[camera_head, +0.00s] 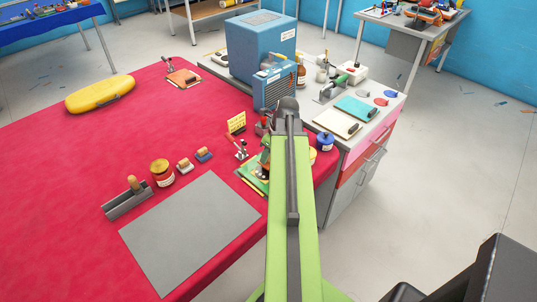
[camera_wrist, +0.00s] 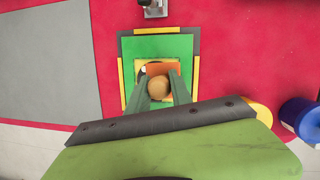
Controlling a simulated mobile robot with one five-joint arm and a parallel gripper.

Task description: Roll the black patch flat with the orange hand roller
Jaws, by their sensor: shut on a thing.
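My gripper (camera_wrist: 158,82) is shut on the orange hand roller (camera_wrist: 160,68), whose round wooden handle end (camera_wrist: 158,88) shows between the fingers in the wrist view. The roller is over the middle of a green board (camera_wrist: 128,48) edged with yellow strips. A thin dark edge (camera_wrist: 142,74) with a pale rim shows beside the roller; it may be the black patch, which is mostly hidden. I cannot tell whether the roller touches it. In the head view my arm covers much of the board (camera_head: 250,178), and the roller cannot be made out clearly.
A small tool (camera_head: 241,152) stands behind the board. A blue jar (camera_wrist: 303,118) is at right in the wrist view.

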